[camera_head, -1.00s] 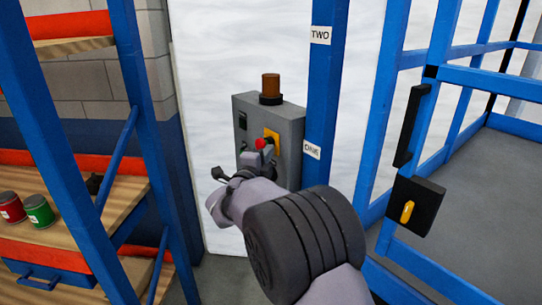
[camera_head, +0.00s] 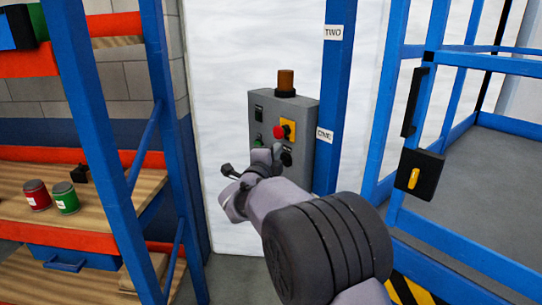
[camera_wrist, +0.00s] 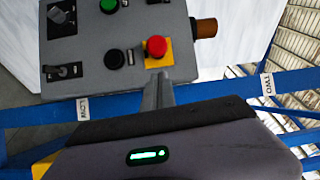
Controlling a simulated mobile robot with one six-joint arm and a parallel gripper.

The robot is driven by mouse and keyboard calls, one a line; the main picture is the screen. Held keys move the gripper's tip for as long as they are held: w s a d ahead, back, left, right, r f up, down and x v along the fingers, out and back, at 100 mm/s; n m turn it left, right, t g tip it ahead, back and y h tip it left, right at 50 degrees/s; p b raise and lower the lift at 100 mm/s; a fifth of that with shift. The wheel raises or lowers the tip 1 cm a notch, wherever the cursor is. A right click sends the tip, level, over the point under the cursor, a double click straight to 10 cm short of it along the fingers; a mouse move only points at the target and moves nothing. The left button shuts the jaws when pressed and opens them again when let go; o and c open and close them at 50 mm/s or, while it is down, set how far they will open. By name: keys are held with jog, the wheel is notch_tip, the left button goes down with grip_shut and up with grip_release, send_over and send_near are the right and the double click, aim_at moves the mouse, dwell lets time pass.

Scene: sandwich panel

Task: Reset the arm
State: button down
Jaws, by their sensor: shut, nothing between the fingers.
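My gripper (camera_head: 277,152) is in front of the lower part of a grey control panel (camera_head: 310,115), its fingers closed together with nothing held. The panel carries a red mushroom button on a yellow plate (camera_head: 288,130), with a brown cylinder lamp (camera_head: 286,82) on top. In the wrist view, my gripper's fingers (camera_wrist: 158,90) point up toward the red button (camera_wrist: 157,46). A gap between fingertips and button cannot be judged there. A green button (camera_wrist: 109,5), a black button (camera_wrist: 113,59) and a toggle switch (camera_wrist: 63,71) also show on the panel.
A blue post (camera_head: 335,90) with labels stands right of the panel. A blue cage with a black latch box (camera_head: 418,172) is further right. A shelf (camera_head: 100,235) at left holds a red can (camera_head: 37,196) and a green can (camera_head: 65,198).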

jog(key=shift+w+d, duration=0.15)
jog(key=s+d+r+n+g+y, duration=0.25)
jog(key=s+n+y, duration=0.2)
jog(key=s, duration=0.45)
jog(key=s+d+r+n+g+y, duration=0.25)
jog(key=s+n, duration=0.35)
jog(key=s, duration=0.3)
jog(key=s+d+f+n+g, duration=0.1)
jog(key=s+f, duration=0.3)
jog(key=s, duration=0.6)
jog(key=s+d+f+n+g, duration=0.2)
jog(key=s+d+f+g, duration=0.1)
jog(key=s, duration=0.7)
jog(key=s+d+f+n+g, duration=0.2)
jog(key=s+f, duration=0.4)
jog(key=s, duration=0.4)
jog(key=shift+s+d+f+g, duration=0.3)
jog(key=shift+d+f+g, duration=0.1)
jog(key=shift+d, duration=0.3)
jog(key=shift+r, duration=0.1)
